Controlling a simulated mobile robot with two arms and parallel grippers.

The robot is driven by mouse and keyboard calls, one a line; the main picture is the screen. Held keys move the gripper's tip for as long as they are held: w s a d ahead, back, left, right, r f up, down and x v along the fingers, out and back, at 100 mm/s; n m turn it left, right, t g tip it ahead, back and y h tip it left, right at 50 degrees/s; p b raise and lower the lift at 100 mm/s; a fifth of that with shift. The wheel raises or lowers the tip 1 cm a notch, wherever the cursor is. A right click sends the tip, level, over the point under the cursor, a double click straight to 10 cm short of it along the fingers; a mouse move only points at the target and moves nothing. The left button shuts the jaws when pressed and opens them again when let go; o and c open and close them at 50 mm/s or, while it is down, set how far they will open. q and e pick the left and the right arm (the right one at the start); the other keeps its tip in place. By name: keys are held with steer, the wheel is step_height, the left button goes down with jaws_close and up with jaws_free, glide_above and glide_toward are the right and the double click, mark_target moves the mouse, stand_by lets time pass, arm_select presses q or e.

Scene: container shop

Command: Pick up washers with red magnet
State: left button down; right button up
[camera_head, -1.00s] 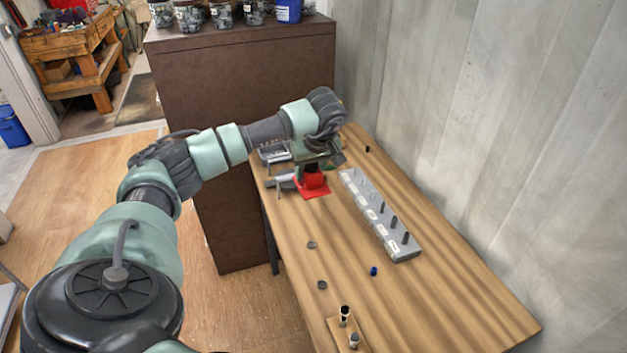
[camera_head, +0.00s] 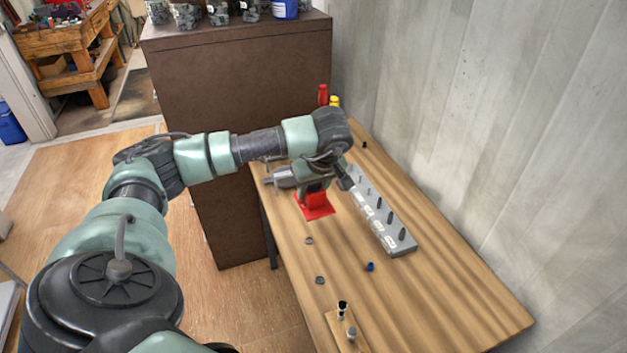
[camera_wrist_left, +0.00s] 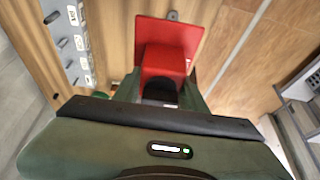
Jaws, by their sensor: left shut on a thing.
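The red magnet (camera_head: 315,208) has a flat square plate and a block-shaped grip. My left gripper (camera_head: 314,190) is shut on its grip and holds it over the table's left part. The magnet also fills the upper middle of the left wrist view (camera_wrist_left: 165,45). A dark ring-shaped washer (camera_head: 309,240) lies on the wood just below the magnet in the head view. A second washer (camera_head: 320,280) lies nearer to me. I cannot tell whether the plate touches the table. My right gripper is out of view.
A grey pegged rack (camera_head: 400,249) stands right of the magnet, with a small blue piece (camera_head: 369,267) near it. A small wooden board (camera_head: 340,337) with upright pieces is at the near edge. Red (camera_head: 323,95) and yellow (camera_head: 335,101) bottles stand at the back. The near right table is clear.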

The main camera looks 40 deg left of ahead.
arm_select(q)
step_height(320, 180, down, 10)
steer(key=b, duration=0.8)
steer(key=shift+w+r, duration=0.1)
steer(key=shift+r, duration=0.1)
steer(key=shift+f, duration=0.1)
steer(key=shift+f+b, duration=0.85)
steer(key=shift+f, duration=0.15)
steer(key=shift+r, duration=0.15)
steer(key=shift+r+p, duration=4.05)
steer(key=shift+r, duration=1.9)
